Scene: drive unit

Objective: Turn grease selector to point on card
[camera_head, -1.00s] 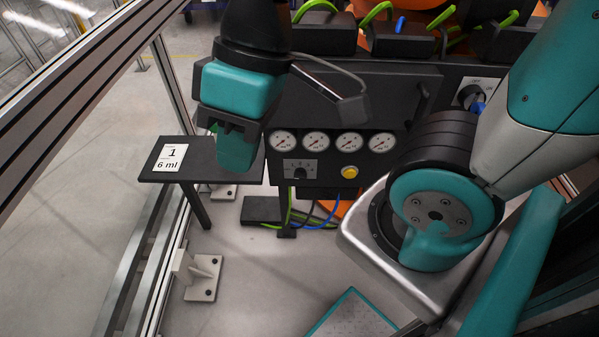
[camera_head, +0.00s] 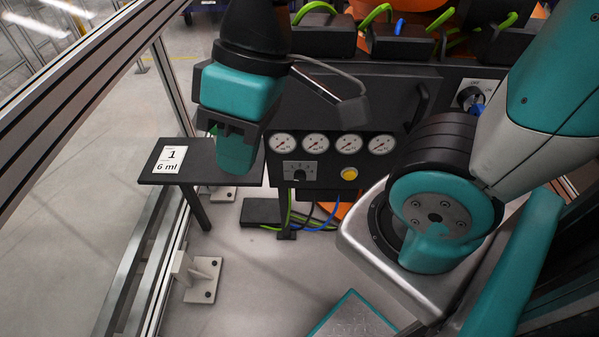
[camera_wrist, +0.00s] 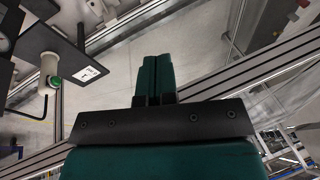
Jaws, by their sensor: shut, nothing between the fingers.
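The card (camera_head: 171,159) is white, reads "1" and "6 ml", and lies on a black shelf (camera_head: 205,172). It also shows in the wrist view (camera_wrist: 88,73). My gripper (camera_head: 234,168) is teal, to the left of the selector and apart from it, over the right part of the shelf. In the wrist view its two fingers (camera_wrist: 157,62) are together with nothing between them.
Several round gauges (camera_head: 315,146) sit above the selector, and a yellow button (camera_head: 349,173) sits right of it. A rotary switch (camera_head: 470,96) is at the upper right. A rail frame runs along the left.

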